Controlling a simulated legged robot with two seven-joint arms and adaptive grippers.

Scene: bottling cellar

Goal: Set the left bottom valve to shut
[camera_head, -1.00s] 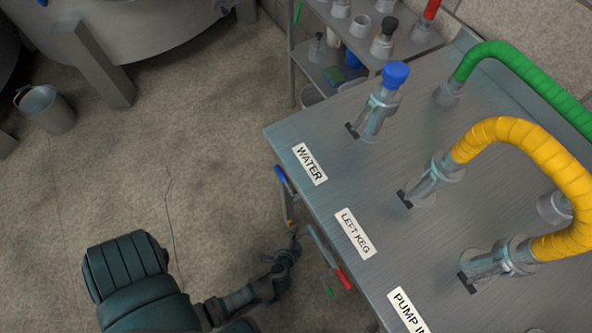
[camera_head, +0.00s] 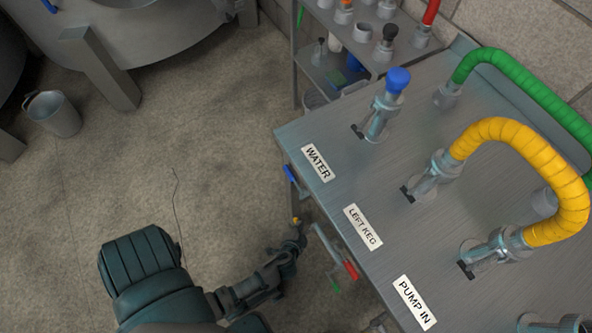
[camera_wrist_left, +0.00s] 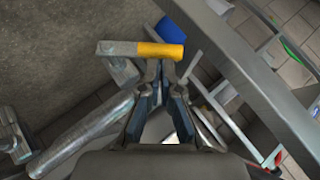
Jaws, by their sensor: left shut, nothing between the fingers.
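A valve lever with a yellow end (camera_wrist_left: 160,51) and grey metal shank lies crosswise just beyond my fingertips in the left wrist view. In the head view only its small yellow tip (camera_head: 296,220) shows beside the table's left edge. My left gripper (camera_head: 300,232) is shut and empty there, low beside the table. In the wrist view its fingertips (camera_wrist_left: 162,68) meet just below the lever in the picture; I cannot tell whether they touch it. The valve bodies under the table are mostly hidden, and no label marks which is the left bottom valve. My right gripper is not in view.
The metal table (camera_head: 330,205) carries WATER, LEFT KEG and PUMP IN labels and a yellow hose (camera_head: 515,130). Blue (camera_head: 291,177) and red (camera_head: 351,270) handles stick out by its edge. A bucket (camera_head: 53,113) stands on open floor at left.

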